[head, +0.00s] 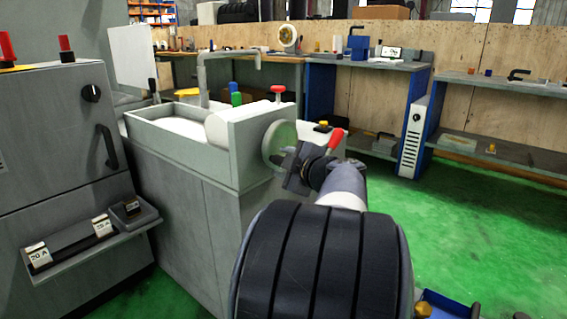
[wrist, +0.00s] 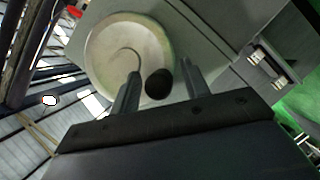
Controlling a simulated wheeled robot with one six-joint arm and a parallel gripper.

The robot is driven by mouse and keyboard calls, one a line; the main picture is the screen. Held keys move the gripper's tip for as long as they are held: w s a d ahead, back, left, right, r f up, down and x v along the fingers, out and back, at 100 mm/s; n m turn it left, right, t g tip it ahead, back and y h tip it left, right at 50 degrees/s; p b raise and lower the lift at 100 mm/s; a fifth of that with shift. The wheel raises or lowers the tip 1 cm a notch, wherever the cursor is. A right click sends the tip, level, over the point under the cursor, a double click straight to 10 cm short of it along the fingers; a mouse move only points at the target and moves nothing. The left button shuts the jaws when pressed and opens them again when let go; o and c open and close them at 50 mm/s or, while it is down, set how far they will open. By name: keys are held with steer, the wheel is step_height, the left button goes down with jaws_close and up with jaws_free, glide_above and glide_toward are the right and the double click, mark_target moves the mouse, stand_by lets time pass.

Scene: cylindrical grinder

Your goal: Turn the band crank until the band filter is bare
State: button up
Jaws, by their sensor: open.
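The band crank is a pale round disc (head: 275,150) on the end face of the grey tank unit. In the wrist view the disc (wrist: 110,50) fills the upper middle, and its dark round knob (wrist: 159,83) shows between my fingers. My gripper (wrist: 161,72) is open, with one finger on each side of the knob; I cannot tell whether either touches it. In the head view my gripper (head: 292,168) is just right of the disc and hides part of it. A white roll (head: 216,131) lies at the tank's near end, beside a pale surface in the trough (head: 150,140), perhaps the band filter.
A red mushroom button (head: 278,90) stands on the tank end, and a red lever (head: 335,139) is close to my gripper. A grey cabinet (head: 60,140) with a shelf is at left. Workbenches line the back wall. The green floor at right is free.

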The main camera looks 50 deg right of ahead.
steer(key=p+v, duration=0.1)
steer(key=v, duration=0.9)
steer(key=shift+s, duration=0.15)
steer(key=b+x, duration=0.1)
steer(key=x, duration=0.9)
steer(key=shift+w+f, duration=0.1)
steer(key=shift+w, duration=0.3)
steer(key=shift+s, duration=0.15)
